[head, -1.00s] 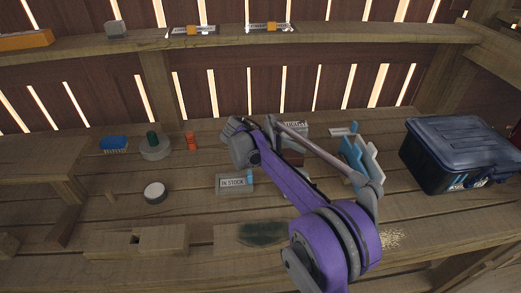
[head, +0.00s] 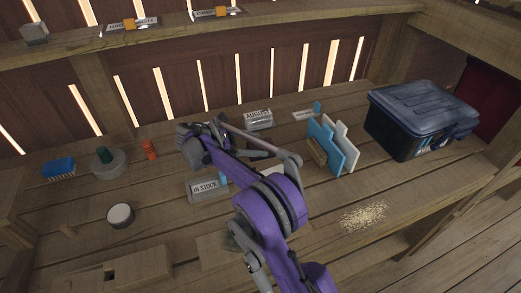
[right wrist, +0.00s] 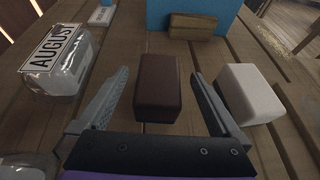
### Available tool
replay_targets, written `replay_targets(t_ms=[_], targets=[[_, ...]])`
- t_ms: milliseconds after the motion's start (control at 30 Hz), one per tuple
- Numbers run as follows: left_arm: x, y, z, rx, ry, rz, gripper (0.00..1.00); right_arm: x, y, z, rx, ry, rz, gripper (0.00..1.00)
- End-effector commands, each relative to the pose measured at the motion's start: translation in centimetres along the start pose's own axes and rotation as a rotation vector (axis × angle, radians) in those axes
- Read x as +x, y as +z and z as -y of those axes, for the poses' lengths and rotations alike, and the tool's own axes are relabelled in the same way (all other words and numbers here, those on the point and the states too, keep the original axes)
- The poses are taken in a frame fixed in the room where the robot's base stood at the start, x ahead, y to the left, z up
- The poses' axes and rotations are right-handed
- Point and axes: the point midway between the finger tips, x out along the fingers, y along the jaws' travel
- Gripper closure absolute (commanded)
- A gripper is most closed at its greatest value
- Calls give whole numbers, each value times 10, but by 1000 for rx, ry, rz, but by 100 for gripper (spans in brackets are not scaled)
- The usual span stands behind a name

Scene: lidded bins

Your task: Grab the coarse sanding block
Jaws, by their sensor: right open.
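A dark brown block (right wrist: 158,90) lies on the bench, between the fingers of my right gripper (right wrist: 158,77) in the right wrist view. The fingers are open, one on each side, with a gap to the block. A white block (right wrist: 247,92) lies just right of the right finger. A tan block (right wrist: 192,25) lies farther off against a blue panel (right wrist: 203,8). I cannot tell from markings which block is coarse. In the head view my purple right arm hides the brown block and the fingertips. My left gripper is not in view.
A clear bin labelled AUGUST (right wrist: 60,60) stands left of the gripper. An IN STOCK bin (head: 204,189), blue and white upright panels (head: 334,145) and a dark lidded box (head: 420,120) share the bench. Pale grains (head: 364,215) lie near the front edge.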

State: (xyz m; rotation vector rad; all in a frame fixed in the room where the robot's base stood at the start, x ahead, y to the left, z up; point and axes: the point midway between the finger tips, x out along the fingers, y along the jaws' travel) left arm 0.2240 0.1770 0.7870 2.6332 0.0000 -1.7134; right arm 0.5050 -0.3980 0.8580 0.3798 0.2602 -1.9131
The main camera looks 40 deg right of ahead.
Motion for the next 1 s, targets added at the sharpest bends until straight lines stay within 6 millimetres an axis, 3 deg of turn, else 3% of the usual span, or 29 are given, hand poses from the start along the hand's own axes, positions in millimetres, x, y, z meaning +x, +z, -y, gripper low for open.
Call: replay_targets(t_ms=[267, 533, 1000], targets=[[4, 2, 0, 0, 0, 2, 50, 41, -5, 0, 1, -3, 0, 0], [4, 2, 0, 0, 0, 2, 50, 44, -5, -1, 0, 0, 0, 2], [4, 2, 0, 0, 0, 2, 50, 44, -5, -1, 1, -1, 0, 86]])
